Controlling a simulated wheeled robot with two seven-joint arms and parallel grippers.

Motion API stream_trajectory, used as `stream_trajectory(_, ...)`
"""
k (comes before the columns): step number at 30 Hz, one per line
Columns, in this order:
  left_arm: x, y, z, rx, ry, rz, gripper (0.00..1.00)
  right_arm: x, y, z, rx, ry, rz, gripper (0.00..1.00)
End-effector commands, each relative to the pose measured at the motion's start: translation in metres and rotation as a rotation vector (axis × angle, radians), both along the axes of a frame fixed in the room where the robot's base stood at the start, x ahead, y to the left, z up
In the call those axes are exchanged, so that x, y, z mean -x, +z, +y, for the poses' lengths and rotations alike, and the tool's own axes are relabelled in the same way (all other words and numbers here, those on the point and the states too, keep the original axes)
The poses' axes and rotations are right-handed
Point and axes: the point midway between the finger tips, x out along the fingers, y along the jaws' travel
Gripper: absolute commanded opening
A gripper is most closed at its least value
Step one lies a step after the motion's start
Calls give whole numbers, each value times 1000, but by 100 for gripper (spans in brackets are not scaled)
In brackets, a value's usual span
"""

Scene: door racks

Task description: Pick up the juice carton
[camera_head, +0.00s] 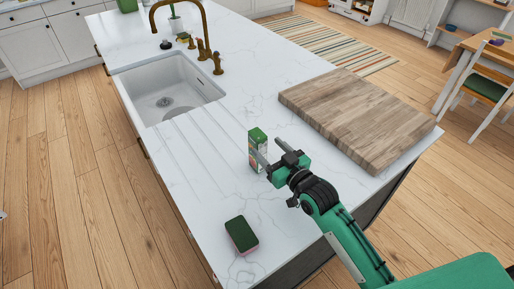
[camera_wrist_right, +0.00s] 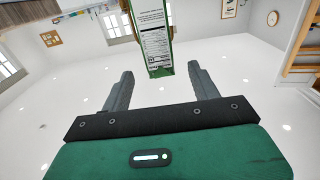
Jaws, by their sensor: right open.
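The juice carton (camera_head: 257,150) stands upright on the white countertop, with a green top and a printed side. My right gripper (camera_head: 269,151) is open and empty just to its right and front, with its fingers pointing at the carton. One finger overlaps the carton's lower part in the head view. In the right wrist view, which is upside down, the carton (camera_wrist_right: 156,40) shows its green top and white label, in line with the gap between the spread fingers (camera_wrist_right: 160,72). I cannot tell whether any finger touches it. My left gripper is not in view.
A thick wooden board (camera_head: 357,115) lies to the right of the carton. A green and pink sponge (camera_head: 241,235) lies near the front of the counter. A sink (camera_head: 172,88) with a brass faucet (camera_head: 205,45) is at the back left. The ribbed drainboard (camera_head: 205,150) left of the carton is clear.

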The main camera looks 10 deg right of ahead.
Motion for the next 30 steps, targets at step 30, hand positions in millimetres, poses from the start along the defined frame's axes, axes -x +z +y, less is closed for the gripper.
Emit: stream_trajectory(30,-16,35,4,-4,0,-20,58,-73,6,31,0,0,0,62)
